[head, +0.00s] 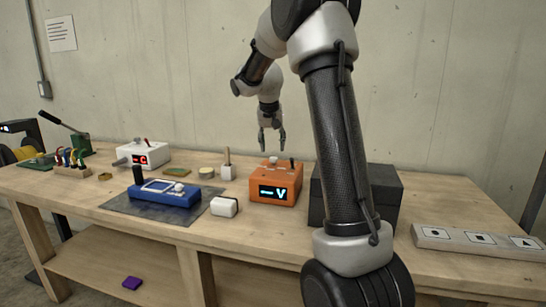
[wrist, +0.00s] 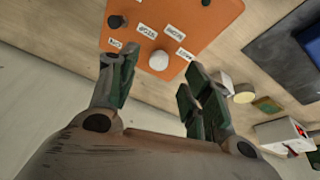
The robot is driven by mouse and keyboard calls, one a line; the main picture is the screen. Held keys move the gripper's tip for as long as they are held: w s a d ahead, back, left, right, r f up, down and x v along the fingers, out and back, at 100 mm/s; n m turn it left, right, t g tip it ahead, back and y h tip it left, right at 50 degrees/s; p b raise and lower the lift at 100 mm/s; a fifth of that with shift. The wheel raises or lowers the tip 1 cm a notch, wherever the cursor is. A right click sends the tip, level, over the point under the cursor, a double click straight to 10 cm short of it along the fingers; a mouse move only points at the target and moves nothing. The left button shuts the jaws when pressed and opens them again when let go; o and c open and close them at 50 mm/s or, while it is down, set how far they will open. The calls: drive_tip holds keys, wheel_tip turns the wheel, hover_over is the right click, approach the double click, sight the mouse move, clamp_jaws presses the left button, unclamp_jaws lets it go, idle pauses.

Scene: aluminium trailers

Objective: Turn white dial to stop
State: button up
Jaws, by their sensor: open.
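The white dial (head: 273,160) sits on top of an orange box (head: 262,184) with a lit front display. In the wrist view the dial (wrist: 158,60) is a round white knob with small white labels beside it, too blurred to read surely. A black knob (wrist: 117,22) is on the same orange face. My gripper (head: 272,147) points down above the box, fingers apart and empty. In the wrist view the fingertips (wrist: 152,72) are spread, with the dial beyond the gap between them, apart from both.
A dark box (head: 384,192) stands right of the orange box, partly behind my arm. A white block (head: 224,207), a blue device (head: 160,196) and a white box with a red display (head: 150,153) stand to the left. A grey panel (head: 480,243) lies at the right.

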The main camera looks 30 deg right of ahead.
sight(273, 158)
drive_tip(key=shift+m, duration=0.7)
drive_tip(key=x, duration=0.4)
drive_tip(key=w+x, duration=0.1)
drive_tip(key=x, duration=0.1)
drive_tip(key=shift+d+f, duration=0.2)
drive_tip(key=shift+d, duration=0.15)
drive_tip(key=c, duration=1)
drive_tip(key=shift+c, duration=0.2)
